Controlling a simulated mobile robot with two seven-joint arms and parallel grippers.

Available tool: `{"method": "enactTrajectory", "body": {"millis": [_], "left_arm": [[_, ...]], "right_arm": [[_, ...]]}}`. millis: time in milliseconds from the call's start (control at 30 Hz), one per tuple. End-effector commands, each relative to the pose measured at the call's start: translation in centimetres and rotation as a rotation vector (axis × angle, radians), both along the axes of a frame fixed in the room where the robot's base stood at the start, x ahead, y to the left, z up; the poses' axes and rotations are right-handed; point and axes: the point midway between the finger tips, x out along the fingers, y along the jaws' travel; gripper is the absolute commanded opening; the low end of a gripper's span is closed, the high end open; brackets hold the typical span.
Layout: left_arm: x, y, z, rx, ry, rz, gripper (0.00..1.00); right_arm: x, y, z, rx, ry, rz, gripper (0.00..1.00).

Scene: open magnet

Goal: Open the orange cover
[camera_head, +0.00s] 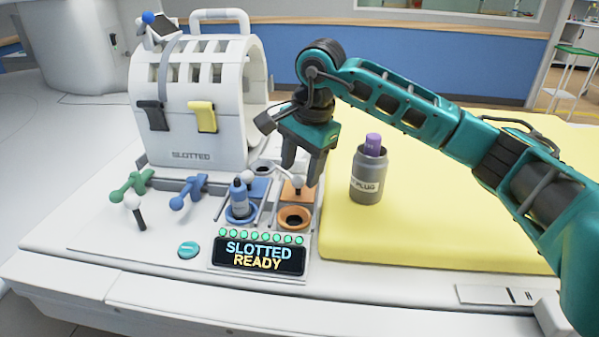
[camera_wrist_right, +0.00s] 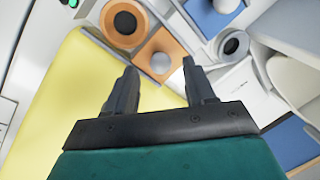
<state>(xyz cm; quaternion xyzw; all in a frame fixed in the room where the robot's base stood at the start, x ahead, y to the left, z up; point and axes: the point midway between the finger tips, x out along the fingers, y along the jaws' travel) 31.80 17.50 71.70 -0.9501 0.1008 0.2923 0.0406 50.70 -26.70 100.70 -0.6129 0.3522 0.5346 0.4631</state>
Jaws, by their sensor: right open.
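The orange cover (camera_head: 291,195) is a square orange plate with a white ball knob (camera_head: 298,181) on it. It lies just behind an orange ring (camera_head: 283,221) with a dark hole. In the wrist view the cover (camera_wrist_right: 178,48) and its knob (camera_wrist_right: 160,63) show just beyond my fingertips. My right gripper (camera_head: 302,172) points down over the cover, with its fingers apart on either side of the knob. It also shows in the wrist view (camera_wrist_right: 160,68), with nothing gripped. I cannot tell whether a finger touches the knob. My left gripper is not in view.
A grey PLUG container (camera_head: 368,188) with a purple top stands on the yellow pad (camera_head: 440,215) to the right. The white slotted machine (camera_head: 180,135) rises behind. A READY display (camera_head: 259,255) is in front.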

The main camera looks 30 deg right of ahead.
Motion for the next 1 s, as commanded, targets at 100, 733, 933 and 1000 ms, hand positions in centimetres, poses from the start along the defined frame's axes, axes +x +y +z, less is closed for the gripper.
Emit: {"method": "enactTrajectory", "body": {"millis": [100, 733, 933, 1000], "left_arm": [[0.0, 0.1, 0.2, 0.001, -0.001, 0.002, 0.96], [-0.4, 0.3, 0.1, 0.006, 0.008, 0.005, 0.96], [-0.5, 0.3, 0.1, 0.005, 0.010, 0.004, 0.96], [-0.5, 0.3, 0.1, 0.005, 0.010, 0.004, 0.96]], "right_arm": [[-0.4, -0.2, 2.9, 0.000, -0.006, 0.001, 0.54], [-1.9, -0.7, 10.4, 0.000, -0.001, 0.001, 0.54], [-1.9, -0.7, 10.4, 0.000, -0.001, 0.000, 0.54], [-1.9, -0.7, 10.4, 0.000, -0.001, 0.001, 0.54]]}}
